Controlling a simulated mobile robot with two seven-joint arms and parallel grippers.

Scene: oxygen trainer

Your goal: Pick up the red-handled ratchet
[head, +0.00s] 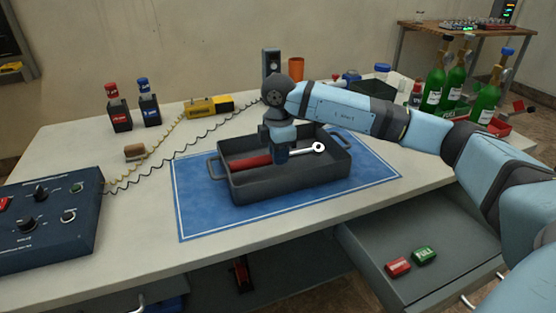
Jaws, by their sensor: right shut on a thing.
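The red-handled ratchet (250,162) lies in a dark grey tray (285,184) on the blue mat. Its red handle points left and its silver head with a round ring (318,148) is at the right. My right gripper (281,157) reaches down into the tray and is shut on the ratchet near the middle, where handle and shaft meet. The gripper hides that part, and its fingertips are hard to make out. My left gripper is not in view.
The tray has raised walls and side handles. A control box (45,228) stands at the left, with coiled cables running to a yellow device (202,107). Green bottles (436,85) stand at the back right. An open drawer (425,240) juts out at the front right.

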